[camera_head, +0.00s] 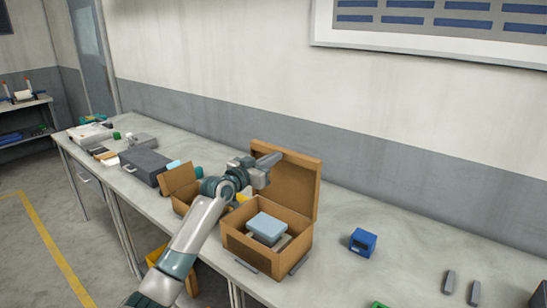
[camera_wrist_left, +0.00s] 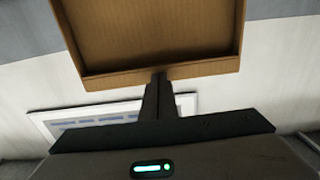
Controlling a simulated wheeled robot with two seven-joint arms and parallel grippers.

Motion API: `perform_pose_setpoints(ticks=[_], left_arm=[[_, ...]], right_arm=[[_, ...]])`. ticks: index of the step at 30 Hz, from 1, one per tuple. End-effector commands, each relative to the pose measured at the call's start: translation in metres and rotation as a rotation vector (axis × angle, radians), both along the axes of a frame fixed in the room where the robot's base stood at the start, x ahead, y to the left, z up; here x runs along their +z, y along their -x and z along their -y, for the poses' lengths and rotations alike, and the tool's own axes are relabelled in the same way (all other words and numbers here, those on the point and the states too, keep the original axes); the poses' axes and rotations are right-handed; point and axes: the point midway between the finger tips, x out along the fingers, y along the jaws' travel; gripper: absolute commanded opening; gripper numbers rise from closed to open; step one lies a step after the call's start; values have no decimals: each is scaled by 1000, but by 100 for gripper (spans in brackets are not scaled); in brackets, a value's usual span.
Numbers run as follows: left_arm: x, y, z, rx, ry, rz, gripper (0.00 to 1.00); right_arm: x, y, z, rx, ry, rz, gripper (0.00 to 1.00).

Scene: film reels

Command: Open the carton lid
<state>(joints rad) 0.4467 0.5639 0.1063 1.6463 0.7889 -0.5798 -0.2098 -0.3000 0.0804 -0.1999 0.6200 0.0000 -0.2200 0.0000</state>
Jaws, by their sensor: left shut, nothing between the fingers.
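The brown cardboard carton (camera_head: 262,257) stands on the bench with its lid (camera_head: 291,187) raised upright at the back. A light blue box (camera_head: 266,228) on a grey item lies inside the carton. My left gripper (camera_head: 272,161) is shut and empty, up at the lid's upper left part, on the inner side. In the left wrist view, the shut fingers (camera_wrist_left: 160,80) reach the rim of the lid (camera_wrist_left: 155,38); I cannot tell whether they touch it.
A smaller open carton (camera_head: 179,179) stands left of the big one, partly behind my left arm. A dark grey case (camera_head: 145,165) lies farther left. A blue box (camera_head: 362,242) sits right of the carton. The bench (camera_head: 410,250) around it is mostly clear.

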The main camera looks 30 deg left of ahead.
Motion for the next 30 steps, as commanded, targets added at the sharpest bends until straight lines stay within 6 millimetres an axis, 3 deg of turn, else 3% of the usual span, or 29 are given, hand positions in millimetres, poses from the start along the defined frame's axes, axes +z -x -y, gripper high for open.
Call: perform_pose_setpoints(ticks=[11,15,19,24,30], left_arm=[[1,-6,0,0,-1,1,0],[6,-23,2,-2,-1,-8,0],[16,-43,3,-1,-7,-78,0],[6,-63,5,0,-8,-99,0],[7,-68,5,-1,-8,-100,0]], right_arm=[[-4,0,0,0,0,0,31],[-5,0,0,0,0,0,31],[14,-1,-1,0,-1,1,31],[1,-1,-1,0,-1,1,31],[0,-1,-1,0,-1,1,31]])
